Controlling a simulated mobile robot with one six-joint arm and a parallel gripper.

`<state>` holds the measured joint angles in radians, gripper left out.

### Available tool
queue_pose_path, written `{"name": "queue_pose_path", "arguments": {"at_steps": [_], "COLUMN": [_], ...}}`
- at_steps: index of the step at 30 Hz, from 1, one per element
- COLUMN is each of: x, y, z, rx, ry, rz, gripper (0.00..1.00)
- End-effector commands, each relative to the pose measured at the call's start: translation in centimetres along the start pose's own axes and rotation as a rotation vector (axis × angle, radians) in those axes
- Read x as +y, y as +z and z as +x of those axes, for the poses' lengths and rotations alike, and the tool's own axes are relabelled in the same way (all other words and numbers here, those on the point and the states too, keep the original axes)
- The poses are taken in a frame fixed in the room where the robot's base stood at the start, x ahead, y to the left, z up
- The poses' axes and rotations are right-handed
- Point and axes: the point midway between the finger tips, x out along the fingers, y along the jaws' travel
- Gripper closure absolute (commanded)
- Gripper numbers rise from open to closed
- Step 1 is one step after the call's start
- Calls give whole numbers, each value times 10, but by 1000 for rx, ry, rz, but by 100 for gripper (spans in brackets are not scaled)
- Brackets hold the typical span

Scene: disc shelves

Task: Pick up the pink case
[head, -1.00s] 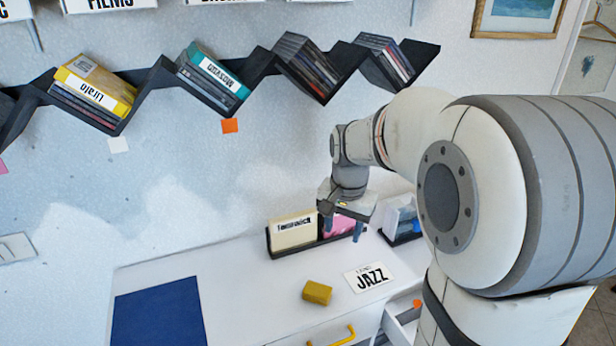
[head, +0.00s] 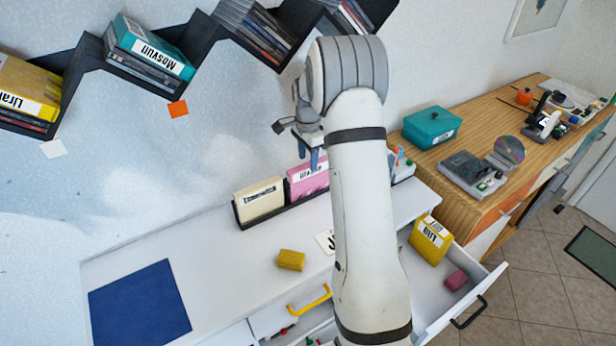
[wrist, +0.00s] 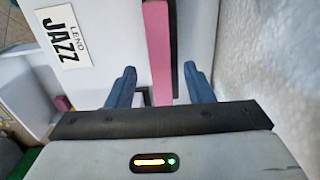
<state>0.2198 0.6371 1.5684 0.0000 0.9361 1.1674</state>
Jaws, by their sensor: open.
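The pink case (head: 308,178) stands upright in a black holder (head: 240,217) on the white desk, to the right of a cream case (head: 259,201). In the wrist view the pink case (wrist: 158,50) shows as a narrow upright edge. My gripper (head: 314,158) is over the pink case. Its two blue fingers are apart, and in the wrist view (wrist: 160,88) one lies on each side of the case's line. I cannot tell whether they touch it. My arm hides part of the holder's right side.
A yellow block (head: 291,260) and a JAZZ card (wrist: 64,37) lie on the desk. A blue mat (head: 138,305) is at left. An open drawer (head: 487,283) holds a yellow case (head: 430,240). A zigzag shelf (head: 83,62) of cases hangs above; the wall is close behind the holder.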

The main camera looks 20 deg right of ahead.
Motion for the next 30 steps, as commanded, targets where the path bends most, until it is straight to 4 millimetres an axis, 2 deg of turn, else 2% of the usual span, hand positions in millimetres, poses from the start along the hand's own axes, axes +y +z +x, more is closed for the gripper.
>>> {"name": "queue_pose_path", "arguments": {"at_steps": [6, 15, 30], "x": [-1, -2, -2], "y": [1, 2, 3], "z": [30, 38, 37], "rx": [-1, 0, 0], "ry": [4, 0, -1], "rz": [-3, -5, -6], "gripper": [53, 53, 93]}}
